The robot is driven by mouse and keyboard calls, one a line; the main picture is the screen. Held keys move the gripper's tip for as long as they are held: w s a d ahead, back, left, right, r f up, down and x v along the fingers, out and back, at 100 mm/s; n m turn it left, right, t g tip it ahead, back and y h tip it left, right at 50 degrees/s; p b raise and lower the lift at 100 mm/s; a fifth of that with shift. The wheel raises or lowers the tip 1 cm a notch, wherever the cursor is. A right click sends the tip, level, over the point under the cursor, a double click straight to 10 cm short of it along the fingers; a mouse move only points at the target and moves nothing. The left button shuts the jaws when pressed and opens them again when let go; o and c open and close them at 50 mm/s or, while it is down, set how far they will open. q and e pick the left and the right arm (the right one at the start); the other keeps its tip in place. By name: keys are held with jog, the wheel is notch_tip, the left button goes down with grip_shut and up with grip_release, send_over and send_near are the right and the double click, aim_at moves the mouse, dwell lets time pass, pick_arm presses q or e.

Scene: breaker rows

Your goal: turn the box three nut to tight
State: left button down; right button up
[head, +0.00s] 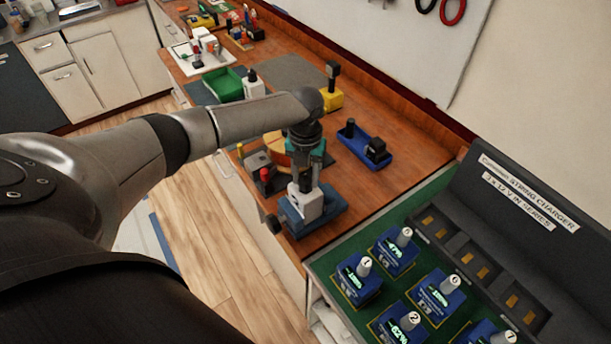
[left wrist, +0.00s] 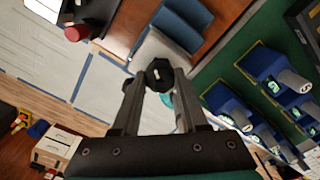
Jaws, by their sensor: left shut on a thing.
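My left gripper (head: 303,178) hangs over the near edge of the wooden bench, above a blue block with a light grey upper part (head: 306,206). In the left wrist view my left gripper (left wrist: 158,88) is shut on a small dark many-sided piece (left wrist: 158,71) with a pale mark on its face. The blue block (left wrist: 185,25) lies just beyond the fingertips there. I cannot read a box number here, and I cannot tell whether the dark piece is the nut. A dark knob (head: 272,223) sticks out at the block's left side. My right gripper is not in view.
A blue tray with black parts (head: 364,146), a yellow block (head: 331,97) and a green bin (head: 223,85) stand farther along the bench. Several numbered blue battery units (head: 358,282) stand on a green mat beside a grey charger (head: 520,215) at the right.

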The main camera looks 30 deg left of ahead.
aim_at(306, 178)
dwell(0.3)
pick_arm(q)
jog(key=shift+c, duration=2.1)
grip_release()
notch_tip(306, 178, up, 15)
jog(key=b, duration=0.1)
jog(key=shift+r, duration=0.2)
